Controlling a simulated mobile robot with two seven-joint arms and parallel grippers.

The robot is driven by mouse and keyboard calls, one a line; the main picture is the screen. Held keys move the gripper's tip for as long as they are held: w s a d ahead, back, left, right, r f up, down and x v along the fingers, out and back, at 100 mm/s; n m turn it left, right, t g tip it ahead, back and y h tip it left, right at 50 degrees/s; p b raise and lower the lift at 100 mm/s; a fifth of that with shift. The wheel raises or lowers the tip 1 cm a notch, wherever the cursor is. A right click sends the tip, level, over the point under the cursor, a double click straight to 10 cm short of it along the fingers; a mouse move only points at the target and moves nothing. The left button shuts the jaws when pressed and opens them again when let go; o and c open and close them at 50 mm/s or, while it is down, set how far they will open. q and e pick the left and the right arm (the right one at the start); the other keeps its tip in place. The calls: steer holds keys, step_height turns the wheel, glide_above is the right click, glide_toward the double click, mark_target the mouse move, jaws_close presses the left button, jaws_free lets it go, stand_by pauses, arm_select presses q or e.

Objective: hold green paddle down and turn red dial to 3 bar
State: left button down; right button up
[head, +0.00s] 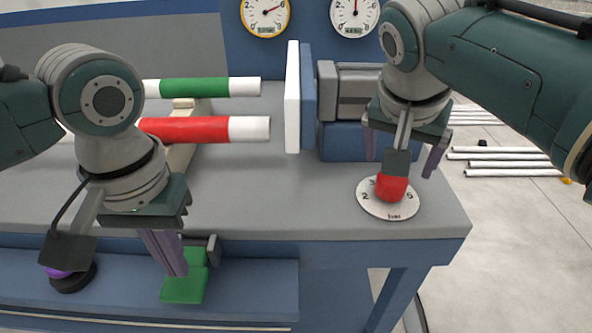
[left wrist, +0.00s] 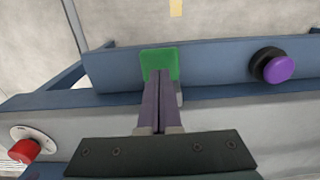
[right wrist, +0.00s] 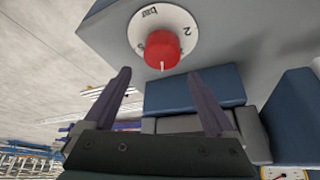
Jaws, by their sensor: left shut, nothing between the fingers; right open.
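The green paddle (head: 184,290) is at the bench's front. My left gripper (head: 178,274) is shut and empty, with its tips at the paddle's top; in the left wrist view they overlap the green plate (left wrist: 160,62). I cannot tell whether they press it down. The red dial (head: 391,188) sits on a round white scale (head: 388,210) at the bench's right front corner. My right gripper (right wrist: 160,76) is open, fingers apart, with the dial (right wrist: 161,52) just beyond the tips. The dial's white mark points away from the "bar" lettering; the number there is hidden.
A purple button (left wrist: 280,68) is beside the paddle. A green pipe (head: 195,87) and a red pipe (head: 185,129) lie before a white plate (head: 292,97). Two gauges, one yellow-rimmed (head: 265,15) and one white-rimmed (head: 354,14), are at the back. White pipes (head: 505,164) lie on the floor at right.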

mark_target(393, 178)
steer(key=shift+f, duration=2)
steer(key=c, duration=1.2)
